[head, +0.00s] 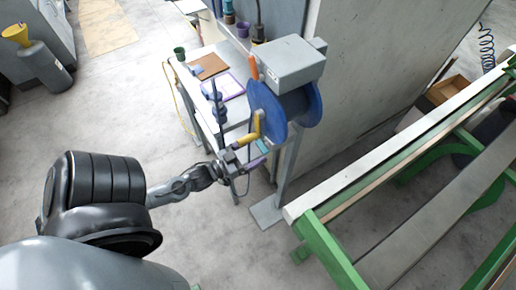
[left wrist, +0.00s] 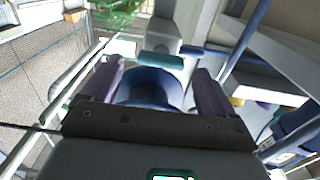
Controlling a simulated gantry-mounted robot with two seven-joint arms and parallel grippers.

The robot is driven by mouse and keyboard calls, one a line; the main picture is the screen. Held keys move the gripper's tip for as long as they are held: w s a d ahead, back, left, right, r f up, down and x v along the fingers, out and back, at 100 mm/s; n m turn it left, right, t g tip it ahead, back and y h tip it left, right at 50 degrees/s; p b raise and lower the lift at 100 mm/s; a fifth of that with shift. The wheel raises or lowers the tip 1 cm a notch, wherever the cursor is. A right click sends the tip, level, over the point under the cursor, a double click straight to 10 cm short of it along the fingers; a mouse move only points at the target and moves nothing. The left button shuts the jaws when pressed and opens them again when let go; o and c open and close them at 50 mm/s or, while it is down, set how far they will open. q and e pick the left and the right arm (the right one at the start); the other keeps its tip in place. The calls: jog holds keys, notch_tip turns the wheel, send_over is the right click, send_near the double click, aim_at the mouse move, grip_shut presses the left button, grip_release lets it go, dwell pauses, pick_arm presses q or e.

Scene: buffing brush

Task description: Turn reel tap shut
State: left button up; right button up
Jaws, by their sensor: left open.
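The hose reel (head: 270,108) is a blue drum with a grey box (head: 290,62) above it, on a grey post. A small teal bar (head: 264,146), which looks like the tap handle, sits low beside the drum. In the left wrist view the teal bar (left wrist: 162,62) lies crosswise at or just beyond my fingertips, with gaps at both sides. My left gripper (head: 250,155) is open, its purple fingers (left wrist: 207,92) apart on either side of a blue rounded part (left wrist: 150,88). Contact cannot be told. My right gripper is out of view.
A yellow crank-like part (head: 250,131) is close above my left gripper. A workbench (head: 207,92) with trays and cups stands behind it. A concrete wall (head: 375,80) and a green-framed bench (head: 325,240) are to the right.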

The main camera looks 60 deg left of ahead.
aim_at(264, 147)
pick_arm(q)
jog(key=shift+w+a, duration=0.1)
jog(key=shift+w, duration=1.15)
jog(key=c, duration=1.1)
jog(key=shift+o, duration=0.2)
jog(key=shift+r+m+p, duration=0.25)
jog(key=shift+m+p, duration=1.05)
jog(key=shift+p, duration=0.15)
jog(key=m+p, duration=0.4)
jog(key=m, duration=0.1)
jog(key=shift+f, duration=0.1)
jog(key=m+p, duration=0.2)
jog(key=m, duration=0.1)
jog(key=m+p, duration=0.1)
jog(key=m, duration=0.1)
jog(key=shift+d+f+m+p, duration=0.1)
jog(key=shift+d+m+p, duration=0.1)
jog(key=shift+m+p, duration=0.2)
jog(key=m+p, duration=0.1)
jog(key=m, duration=0.2)
jog(key=shift+f, duration=0.1)
jog(key=shift+f+m+p, duration=0.1)
jog(key=shift+m+p, duration=0.45)
jog(key=shift+m, duration=0.25)
